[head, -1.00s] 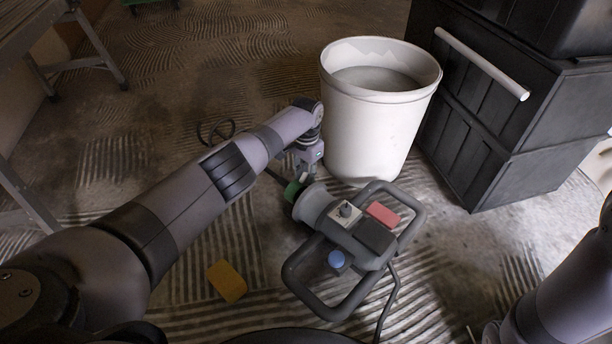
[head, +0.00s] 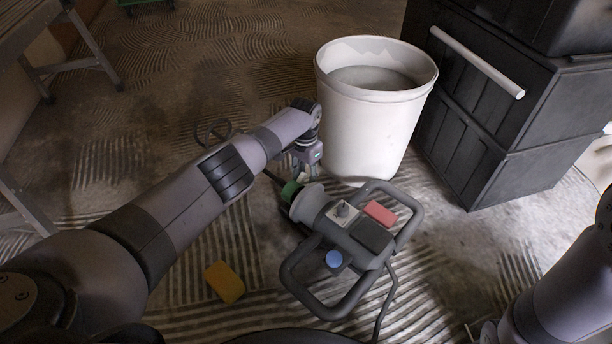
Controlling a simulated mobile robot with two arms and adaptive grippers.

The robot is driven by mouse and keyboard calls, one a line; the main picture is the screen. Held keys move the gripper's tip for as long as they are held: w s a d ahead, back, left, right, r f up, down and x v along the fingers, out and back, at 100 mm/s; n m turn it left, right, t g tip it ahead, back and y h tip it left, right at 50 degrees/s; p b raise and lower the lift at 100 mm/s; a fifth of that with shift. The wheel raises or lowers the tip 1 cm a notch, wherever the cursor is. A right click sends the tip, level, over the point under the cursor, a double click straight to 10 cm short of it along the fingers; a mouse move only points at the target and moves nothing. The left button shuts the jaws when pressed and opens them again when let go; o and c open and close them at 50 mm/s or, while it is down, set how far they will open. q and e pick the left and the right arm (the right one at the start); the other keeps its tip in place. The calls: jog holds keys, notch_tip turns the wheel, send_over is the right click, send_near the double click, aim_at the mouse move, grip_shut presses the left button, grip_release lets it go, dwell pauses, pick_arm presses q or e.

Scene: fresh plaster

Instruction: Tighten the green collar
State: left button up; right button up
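The green collar (head: 289,191) sits at the near end of the mixer's shaft, against the grey cone-shaped neck of the hand-held mixer (head: 345,232). The mixer lies on the floor, with a looped frame handle, a blue button, a red block and a dial. My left gripper (head: 305,174) points down just above and right of the collar, close to the mixer neck. Its small fingers look apart with nothing between them. Whether a finger touches the collar cannot be told. Of my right arm only a link shows at the lower right; its gripper is out of view.
A white bucket (head: 372,134) with grey contents stands right behind the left gripper. Black crates (head: 490,130) with a white bar stand at the right. A yellow sponge-like block (head: 224,282) lies on the floor at the lower left. The mixer's paddle ring (head: 213,131) lies behind my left arm.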

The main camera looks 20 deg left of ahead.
pick_arm(q)
jog(key=shift+r, duration=0.15)
notch_tip(320, 180, up, 12)
dwell(0.4)
